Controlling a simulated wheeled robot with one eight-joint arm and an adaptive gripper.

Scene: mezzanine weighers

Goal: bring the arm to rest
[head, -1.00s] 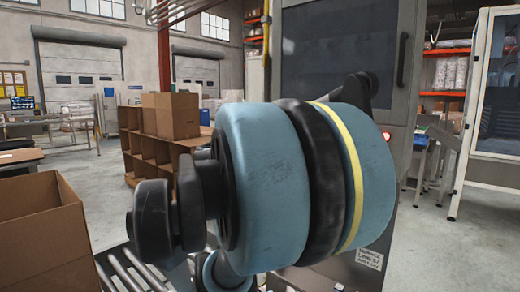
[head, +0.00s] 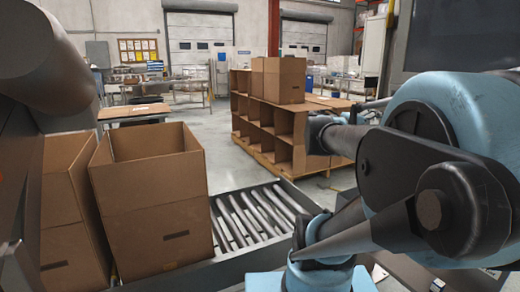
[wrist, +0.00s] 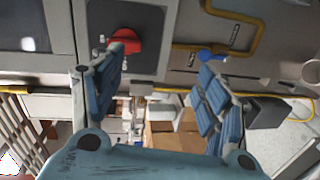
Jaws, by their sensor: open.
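My gripper (wrist: 160,88) is open in the wrist view, its two blue-padded fingers spread apart with nothing between them. My arm (head: 430,150), blue with dark joints, is bent across the right side of the head view. I cannot clearly make out the gripper's fingers in the head view. In the wrist view the gripper faces a grey panel with a red knob (wrist: 125,41), and no contact shows.
Two open cardboard boxes (head: 155,205) stand at the left by a roller conveyor (head: 255,215). A wooden shelf unit (head: 262,130) with a box on top stands beyond. A grey cabinet fills the upper right. A yellow pipe (wrist: 240,45) shows in the wrist view. Open floor lies beyond the conveyor.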

